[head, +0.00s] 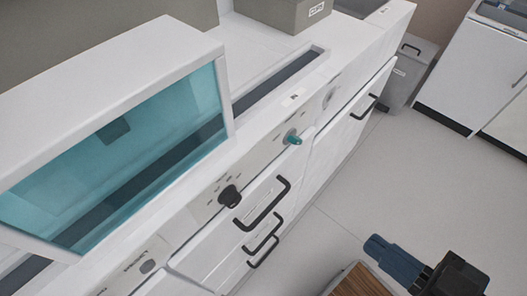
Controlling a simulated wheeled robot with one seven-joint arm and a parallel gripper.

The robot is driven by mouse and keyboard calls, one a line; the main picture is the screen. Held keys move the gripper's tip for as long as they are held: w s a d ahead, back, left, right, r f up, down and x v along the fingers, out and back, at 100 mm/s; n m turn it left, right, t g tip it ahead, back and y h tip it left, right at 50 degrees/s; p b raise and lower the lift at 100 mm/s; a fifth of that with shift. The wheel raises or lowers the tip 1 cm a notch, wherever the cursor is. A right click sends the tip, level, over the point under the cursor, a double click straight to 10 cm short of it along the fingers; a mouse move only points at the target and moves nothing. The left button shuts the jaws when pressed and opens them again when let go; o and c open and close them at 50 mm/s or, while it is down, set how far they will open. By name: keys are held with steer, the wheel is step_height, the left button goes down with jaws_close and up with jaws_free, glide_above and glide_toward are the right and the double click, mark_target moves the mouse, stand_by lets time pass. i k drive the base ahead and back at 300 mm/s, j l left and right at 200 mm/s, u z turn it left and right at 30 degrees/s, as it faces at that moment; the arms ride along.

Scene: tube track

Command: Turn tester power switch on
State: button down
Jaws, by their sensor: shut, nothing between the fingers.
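The tester seems to be part of the white cabinet run, but I cannot tell which control is its power switch. A black knob (230,196) stands out from the front panel below the teal window. A teal knob (293,138) is farther along the same front. A small grey round control (147,266) sits on the panel at the lower left. What appears to be my gripper (453,275), black behind a dark blue part, is at the lower right, over the floor. It is shut and empty, well apart from all these controls.
A teal-windowed white housing (130,140) juts out at the left. Drawers with black handles (263,204) line the front below the knobs. A grey bin (408,70) and a white appliance (470,75) stand at the back right. The floor (400,180) between is clear.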

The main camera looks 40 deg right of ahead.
mark_target(290, 137)
steer(key=k+l+u, duration=0.1)
steer(key=l+u, duration=0.3)
steer(key=k+l+u, duration=0.15)
steer(key=l+u, duration=0.25)
steer(key=l, duration=0.1)
